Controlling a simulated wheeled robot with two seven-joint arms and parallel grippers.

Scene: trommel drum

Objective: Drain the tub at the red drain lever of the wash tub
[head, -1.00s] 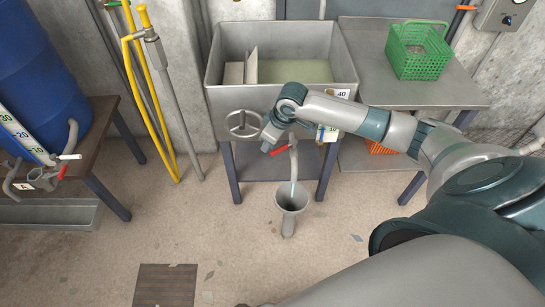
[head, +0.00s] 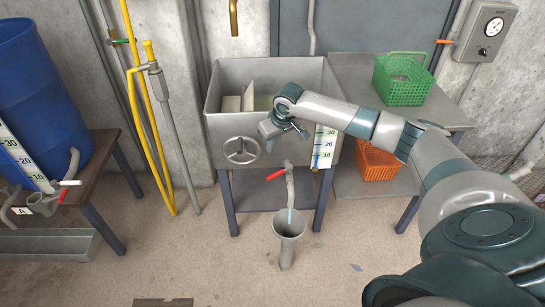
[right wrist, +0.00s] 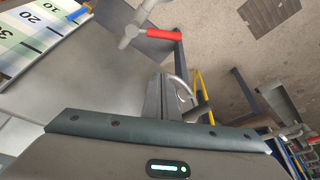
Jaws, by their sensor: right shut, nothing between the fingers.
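The grey metal wash tub (head: 232,135) stands on legs, with a handwheel (head: 240,150) and a level gauge (head: 325,147) on its front. Pale liquid shows in its back part, partly hidden by my right arm. Below it, the red drain lever (head: 277,175) sits on the outlet pipe (head: 290,185), pointing left and slightly down. A thin pale stream runs from the outlet into a grey funnel (head: 289,225). My right gripper (head: 269,140) is shut and empty, in front of the tub, above and apart from the lever. The right wrist view also shows the lever (right wrist: 163,34). My left gripper is out of view.
A steel side table (head: 362,78) at right bears a green basket (head: 403,80); an orange basket (head: 377,163) sits on its lower shelf. A blue barrel (head: 38,90) stands on a bench at left. The floor in front is mostly clear.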

